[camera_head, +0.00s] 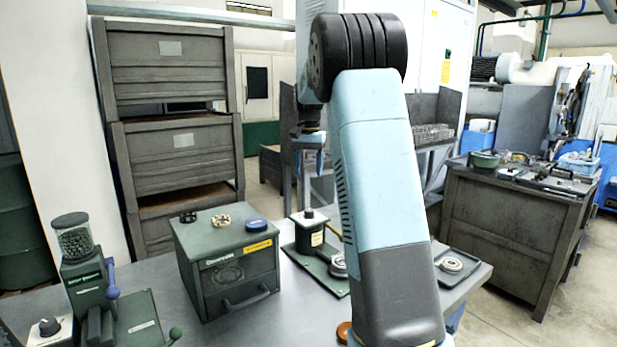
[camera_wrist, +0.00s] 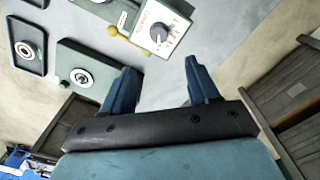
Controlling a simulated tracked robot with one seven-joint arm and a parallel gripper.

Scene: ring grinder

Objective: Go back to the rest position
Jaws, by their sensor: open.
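My gripper (camera_wrist: 161,66) is open in the wrist view, with its two blue fingers apart and nothing between them. In the head view my arm rises in front of the table and bends over at the top. Its wrist end hangs down at the left of the arm, above the back of the table, and the fingertips are hard to make out there. The grey table (camera_head: 240,325) lies below. A green-based device with a ring on its plate (camera_wrist: 82,78) and a white box with a dark knob (camera_wrist: 160,33) show beyond the fingers, apart from them.
A green box (camera_head: 228,262) with small parts on top stands on the table. A bead-filled dispenser (camera_head: 76,243) is at left, a black-bodied press (camera_head: 309,232) in the middle, and a tray with a ring (camera_head: 457,268) at right. Stacked crates (camera_head: 170,70) and a cluttered workbench (camera_head: 510,235) stand behind.

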